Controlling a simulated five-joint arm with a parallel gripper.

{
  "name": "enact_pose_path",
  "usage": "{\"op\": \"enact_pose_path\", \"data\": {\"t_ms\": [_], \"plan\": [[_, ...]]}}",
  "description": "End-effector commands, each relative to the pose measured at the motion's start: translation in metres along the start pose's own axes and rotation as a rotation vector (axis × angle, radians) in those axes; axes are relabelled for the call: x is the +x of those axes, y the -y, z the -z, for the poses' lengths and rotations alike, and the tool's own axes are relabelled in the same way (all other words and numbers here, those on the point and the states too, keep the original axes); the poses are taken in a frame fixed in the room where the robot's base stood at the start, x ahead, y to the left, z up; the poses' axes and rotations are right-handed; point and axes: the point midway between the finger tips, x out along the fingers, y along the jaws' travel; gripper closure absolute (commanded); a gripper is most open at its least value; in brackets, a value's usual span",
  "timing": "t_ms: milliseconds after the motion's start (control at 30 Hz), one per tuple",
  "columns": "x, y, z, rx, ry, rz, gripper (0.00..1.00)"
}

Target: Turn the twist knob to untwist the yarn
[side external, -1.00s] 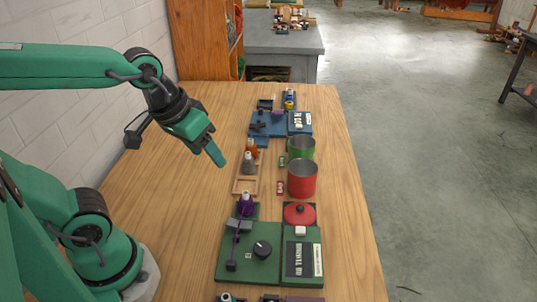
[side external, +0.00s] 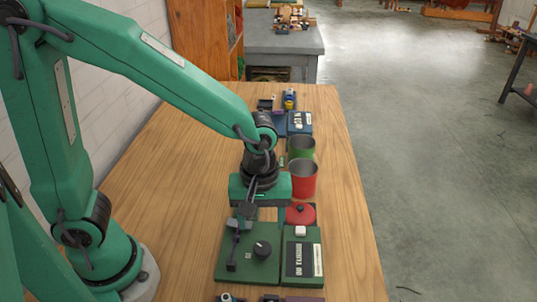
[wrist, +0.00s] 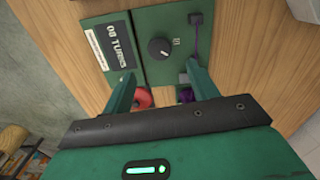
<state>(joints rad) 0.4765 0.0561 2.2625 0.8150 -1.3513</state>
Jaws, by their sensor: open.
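The round black twist knob (side external: 262,249) with a white pointer mark sits on a green panel (side external: 250,270). It also shows in the wrist view (wrist: 160,47). The purple yarn (wrist: 196,38) runs straight along the panel beside the knob, from a small dark post (wrist: 195,17). A purple cone (wrist: 186,96) is partly hidden by my right finger in the wrist view. My gripper (wrist: 158,72) is open and empty, its two fingers spread. In the side view my gripper (side external: 261,212) hangs above the panel's far end, short of the knob.
A green box with a turns display (side external: 303,259) and a white button (side external: 300,230) adjoins the panel. The wooden table (side external: 170,215) is clear to the left.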

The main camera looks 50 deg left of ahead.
Motion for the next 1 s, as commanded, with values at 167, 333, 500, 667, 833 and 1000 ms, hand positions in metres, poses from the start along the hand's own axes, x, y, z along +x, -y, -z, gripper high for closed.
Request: {"op": "enact_pose_path", "data": {"t_ms": [167,333,500,667,833,1000], "plan": [[0.004,-0.002,-0.002,-0.017,0.002,0.008,0.41],[0.005,-0.001,-0.002,-0.017,0.002,0.009,0.41],[0.014,-0.001,-0.002,-0.016,0.002,0.010,0.41],[0.030,0.000,-0.002,-0.016,0.003,0.013,0.41],[0.050,0.000,-0.002,-0.016,0.003,0.012,0.41],[0.067,0.000,-0.002,-0.015,0.003,0.012,0.41]]}}
